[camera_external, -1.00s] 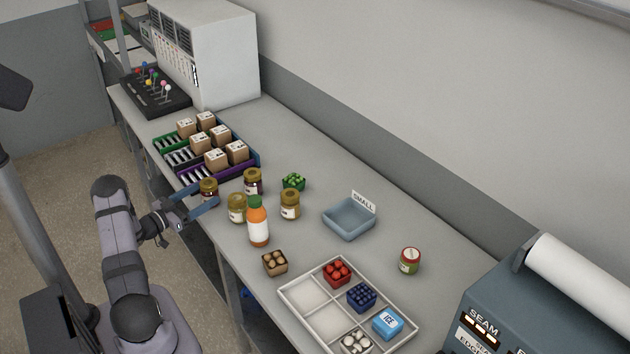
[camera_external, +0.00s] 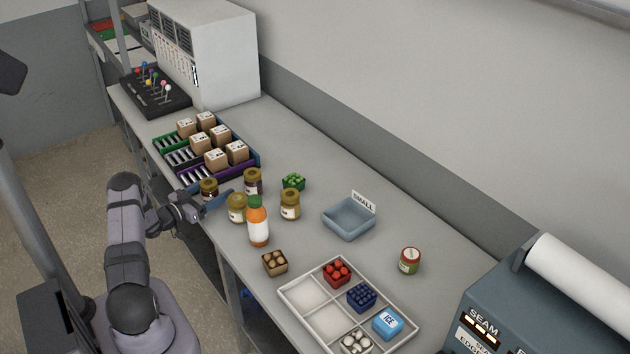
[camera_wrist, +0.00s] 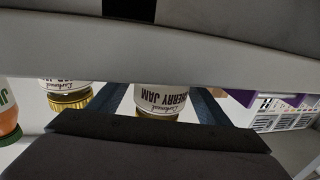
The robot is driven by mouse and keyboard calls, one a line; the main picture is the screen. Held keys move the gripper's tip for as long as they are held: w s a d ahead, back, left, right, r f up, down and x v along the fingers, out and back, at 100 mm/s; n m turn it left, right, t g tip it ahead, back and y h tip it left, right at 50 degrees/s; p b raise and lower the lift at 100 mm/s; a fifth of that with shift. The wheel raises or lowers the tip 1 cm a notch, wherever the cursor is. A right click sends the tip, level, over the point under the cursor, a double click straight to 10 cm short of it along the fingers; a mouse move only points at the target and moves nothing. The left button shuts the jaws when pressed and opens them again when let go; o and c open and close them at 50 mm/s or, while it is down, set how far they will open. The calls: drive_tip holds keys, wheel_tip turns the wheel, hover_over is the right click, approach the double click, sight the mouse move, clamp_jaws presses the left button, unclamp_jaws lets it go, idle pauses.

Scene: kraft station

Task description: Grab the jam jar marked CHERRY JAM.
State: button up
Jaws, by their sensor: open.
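In the wrist view, which is upside down, a jar with a white label reading "...ERRY JAM" (camera_wrist: 160,98) stands between my gripper's spread blue fingers (camera_wrist: 157,105). The start of the word is hard to read. In the external view my gripper (camera_external: 217,199) is low at the front edge of the bench, beside a dark jar with a gold lid (camera_external: 209,188), which appears to be that jar. One finger passes in front of it; the other is hidden. My gripper is open; contact cannot be seen.
Close right stand a yellowish jar (camera_external: 237,209) and an orange bottle (camera_external: 258,226). Another dark jar (camera_external: 253,181) and a pale jar (camera_external: 290,205) stand behind. Bins with boxes (camera_external: 215,173) lie left. A blue-grey tray (camera_external: 349,221) and a red-lidded jar (camera_external: 410,261) are farther right.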

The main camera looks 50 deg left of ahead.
drive_tip(key=shift+w+a, duration=0.15)
drive_tip(key=shift+w, duration=0.55)
drive_tip(key=c, duration=1.4)
drive_tip(key=shift+r, duration=0.15)
drive_tip(key=shift+r+b, duration=1.1)
drive_tip(key=shift+r, duration=3.8)
